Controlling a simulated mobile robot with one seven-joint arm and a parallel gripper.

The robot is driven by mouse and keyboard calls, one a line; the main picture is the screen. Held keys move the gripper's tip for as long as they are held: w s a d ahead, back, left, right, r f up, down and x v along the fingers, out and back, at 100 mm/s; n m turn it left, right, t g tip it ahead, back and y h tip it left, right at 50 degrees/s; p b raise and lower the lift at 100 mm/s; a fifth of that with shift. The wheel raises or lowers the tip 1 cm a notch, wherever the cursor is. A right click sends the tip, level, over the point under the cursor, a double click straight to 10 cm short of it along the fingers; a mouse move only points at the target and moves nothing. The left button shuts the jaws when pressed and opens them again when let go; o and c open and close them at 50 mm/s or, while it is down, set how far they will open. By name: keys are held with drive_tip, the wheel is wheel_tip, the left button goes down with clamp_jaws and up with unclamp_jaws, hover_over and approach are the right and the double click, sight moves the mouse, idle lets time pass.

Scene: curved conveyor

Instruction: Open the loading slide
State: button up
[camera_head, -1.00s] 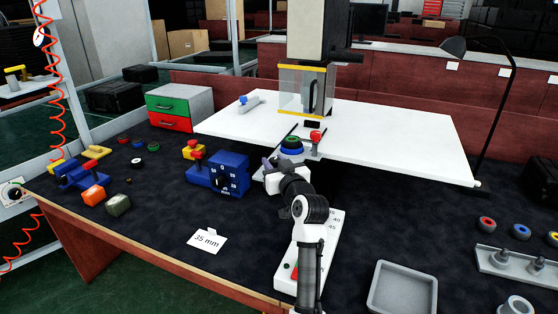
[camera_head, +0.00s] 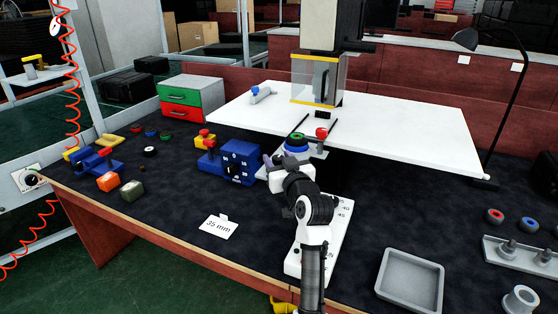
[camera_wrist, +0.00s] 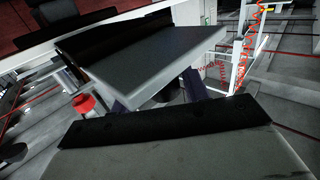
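The loading slide (camera_head: 318,149) is a light plate with dark rails on the bench in front of the press. A red knob (camera_head: 321,133) stands upright on it. The red knob also shows at the left in the wrist view (camera_wrist: 84,103). A stack of a green ring over a blue one (camera_head: 296,142) sits at the slide's left side. My gripper (camera_head: 275,161) is close in front of the stack, left of and nearer than the knob. Its two fingers (camera_wrist: 145,98) look apart with nothing held between them. My wrist hides part of the slide's front.
A press with a yellow-edged clear guard (camera_head: 318,80) stands behind on the white table (camera_head: 420,125). A blue block with a dial (camera_head: 240,162) stands left of my gripper. A grey tray (camera_head: 410,281) lies at front right. Dark bench around the 35 mm card (camera_head: 219,227) is mostly clear.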

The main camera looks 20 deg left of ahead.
drive_tip(key=shift+o, duration=0.3)
drive_tip(key=b+v, duration=0.3)
drive_tip(key=v, duration=1.1)
drive_tip(key=shift+b, duration=0.35)
drive_tip(key=shift+w, duration=0.1)
